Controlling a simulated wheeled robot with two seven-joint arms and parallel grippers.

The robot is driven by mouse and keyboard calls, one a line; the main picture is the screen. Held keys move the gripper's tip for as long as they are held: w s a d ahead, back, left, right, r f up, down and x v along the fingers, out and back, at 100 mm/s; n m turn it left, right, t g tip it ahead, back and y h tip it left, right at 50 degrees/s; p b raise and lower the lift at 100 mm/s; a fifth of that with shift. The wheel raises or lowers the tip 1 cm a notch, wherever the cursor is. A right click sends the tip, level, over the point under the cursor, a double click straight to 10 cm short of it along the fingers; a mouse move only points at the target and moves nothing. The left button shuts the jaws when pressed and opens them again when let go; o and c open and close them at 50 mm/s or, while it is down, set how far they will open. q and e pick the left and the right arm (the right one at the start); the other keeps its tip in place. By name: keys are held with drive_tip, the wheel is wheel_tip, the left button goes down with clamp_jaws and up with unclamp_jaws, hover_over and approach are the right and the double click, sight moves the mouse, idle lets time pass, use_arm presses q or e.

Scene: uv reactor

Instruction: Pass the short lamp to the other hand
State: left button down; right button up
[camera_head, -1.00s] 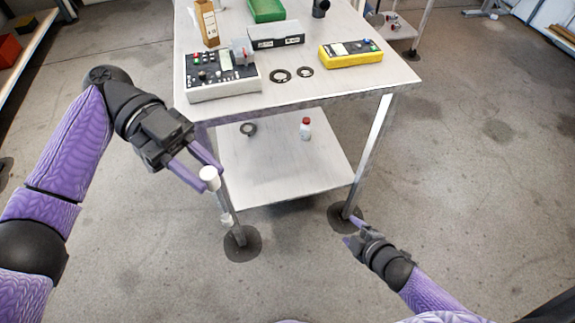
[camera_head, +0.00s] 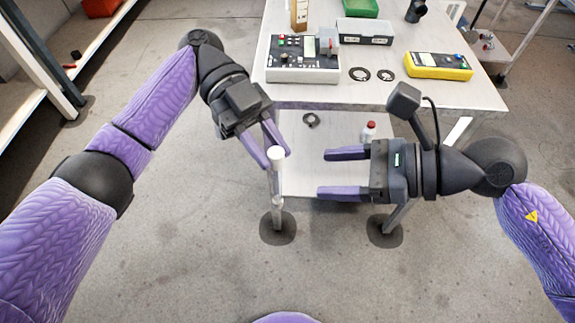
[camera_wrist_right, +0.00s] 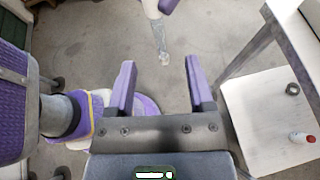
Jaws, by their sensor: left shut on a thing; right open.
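The short lamp (camera_head: 276,155) is a slim clear tube with white end caps, hanging roughly upright in front of the table. My left gripper (camera_head: 267,158) is shut on its upper end. My right gripper (camera_head: 324,173) is open and empty to the right of the lamp, its fingers pointing left at it with a gap between. In the right wrist view the lamp (camera_wrist_right: 155,30) shows at the top, ahead of the open right fingers (camera_wrist_right: 160,68) and between their lines. A purple left fingertip shows beside it there.
The table (camera_head: 455,95) carries a control box (camera_head: 300,70), a yellow meter (camera_head: 438,65), two dark rings (camera_head: 358,74) and a grey box (camera_head: 364,38). Its lower shelf (camera_head: 310,180) holds a ring (camera_head: 311,120) and a red-capped bottle (camera_head: 368,130). The floor in front is clear.

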sight(277, 183)
drive_tip(key=x, duration=1)
drive_tip(key=shift+a, duration=0.2)
